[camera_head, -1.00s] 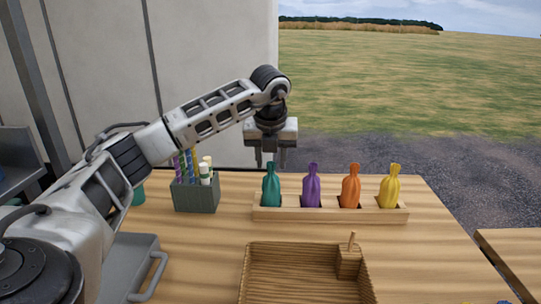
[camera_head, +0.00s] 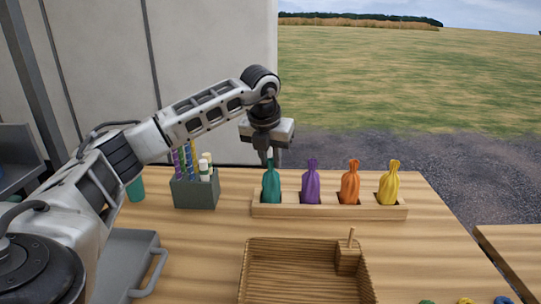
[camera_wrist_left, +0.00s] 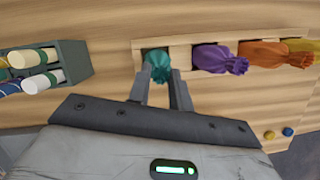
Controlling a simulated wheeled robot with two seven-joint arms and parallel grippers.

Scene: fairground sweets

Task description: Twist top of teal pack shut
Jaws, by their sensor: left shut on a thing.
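The teal pack (camera_head: 271,188) stands upright in the leftmost slot of a wooden rack (camera_head: 330,211), its top gathered. My left gripper (camera_head: 271,158) comes down on it from above, shut on its top. In the left wrist view the two fingers (camera_wrist_left: 160,85) lie on either side of the teal pack's top (camera_wrist_left: 158,65). The gripper looks turned, its body at a slant. The lower part of the pack is hidden in the rack. My right gripper is not in view.
Purple (camera_head: 311,184), orange (camera_head: 351,184) and yellow (camera_head: 390,185) packs stand to the right in the same rack. A dark green holder (camera_head: 195,194) with tubes stands close on the left. A grey tray (camera_head: 128,262) is at front left.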

